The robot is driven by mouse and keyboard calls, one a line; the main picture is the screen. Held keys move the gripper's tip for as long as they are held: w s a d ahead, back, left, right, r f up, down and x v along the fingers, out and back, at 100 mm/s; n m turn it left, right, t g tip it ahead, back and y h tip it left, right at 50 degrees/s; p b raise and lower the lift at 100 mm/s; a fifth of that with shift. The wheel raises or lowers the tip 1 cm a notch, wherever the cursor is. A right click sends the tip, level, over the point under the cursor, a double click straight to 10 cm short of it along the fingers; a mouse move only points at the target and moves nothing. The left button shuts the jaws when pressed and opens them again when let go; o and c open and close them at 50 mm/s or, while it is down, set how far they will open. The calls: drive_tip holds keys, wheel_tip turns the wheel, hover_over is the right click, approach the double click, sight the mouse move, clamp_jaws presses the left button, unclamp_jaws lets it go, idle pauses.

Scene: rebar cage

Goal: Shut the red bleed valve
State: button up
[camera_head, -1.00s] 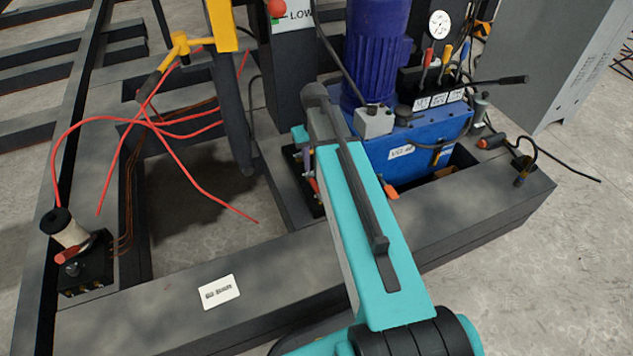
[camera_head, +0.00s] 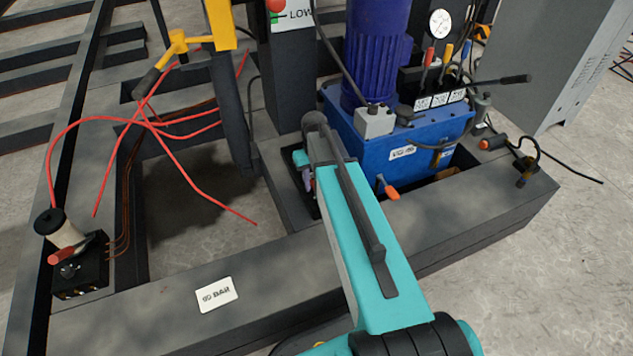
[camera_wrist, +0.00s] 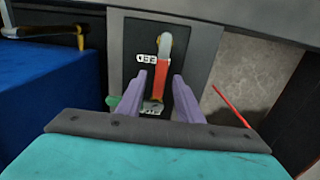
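The red bleed valve's lever (camera_wrist: 161,80) shows in the wrist view, standing on a dark plate (camera_wrist: 133,47) with a partly covered label that seems to read BLEED. Its far end is a pale orange and metal pivot. My gripper (camera_wrist: 160,77) has two purple fingers, one on each side of the red lever, with a visible gap on both sides. It looks open and not clamped. In the head view my gripper (camera_head: 310,182) is mostly hidden behind my turquoise arm, over the small dark plate beside the blue pump unit. The valve lever is hidden there.
The blue pump tank (camera_head: 385,155) stands close right of my gripper, with an orange-tipped lever (camera_head: 388,190) on its front. Red hoses (camera_head: 190,180) hang over the frame opening. A printed card (camera_head: 217,294) lies on the front beam.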

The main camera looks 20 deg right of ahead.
clamp_jaws()
drive_tip(key=shift+d, duration=0.4)
drive_tip(key=shift+a, duration=0.2)
drive_tip(key=shift+d, duration=0.1)
